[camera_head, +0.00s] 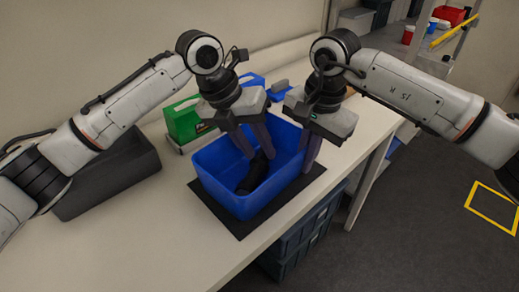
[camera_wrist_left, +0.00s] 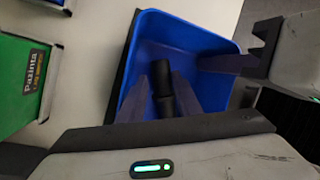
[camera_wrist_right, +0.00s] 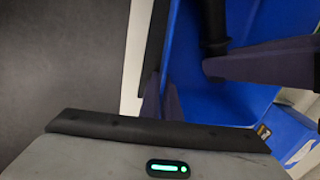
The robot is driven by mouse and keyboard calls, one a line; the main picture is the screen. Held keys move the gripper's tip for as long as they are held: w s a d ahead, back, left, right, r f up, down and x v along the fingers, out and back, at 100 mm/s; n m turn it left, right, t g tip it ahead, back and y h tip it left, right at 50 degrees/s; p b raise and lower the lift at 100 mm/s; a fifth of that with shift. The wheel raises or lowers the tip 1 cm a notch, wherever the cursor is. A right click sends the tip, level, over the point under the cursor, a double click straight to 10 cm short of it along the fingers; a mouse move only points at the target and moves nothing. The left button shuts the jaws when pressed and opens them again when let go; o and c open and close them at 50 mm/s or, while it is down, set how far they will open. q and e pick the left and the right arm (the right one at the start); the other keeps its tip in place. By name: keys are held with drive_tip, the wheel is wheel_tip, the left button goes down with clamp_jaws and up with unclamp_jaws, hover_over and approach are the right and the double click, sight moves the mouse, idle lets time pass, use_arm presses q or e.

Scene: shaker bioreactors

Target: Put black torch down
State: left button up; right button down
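The black torch (camera_head: 252,176) is inside the blue bin (camera_head: 217,188), tilted, with its lower end at or near the bin floor. My left gripper (camera_head: 258,152) reaches down into the bin. In the left wrist view its fingers close in on both sides of the torch (camera_wrist_left: 164,103) and appear to grip it. Whether the torch rests on the floor is hard to tell. The torch also shows in the right wrist view (camera_wrist_right: 213,28).
The bin stands on a dark mat (camera_head: 232,228) on the light table (camera_head: 160,240). A green box (camera_head: 187,122) stands behind it, and a dark grey open bin (camera_head: 112,180) is to the left. Free tabletop lies in front. The table's right edge is close to the mat.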

use_arm(q)
drive_tip(key=v, duration=1.1)
drive_tip(key=shift+s, duration=0.1)
use_arm(e)
drive_tip(key=c, duration=1.9)
unclamp_jaws()
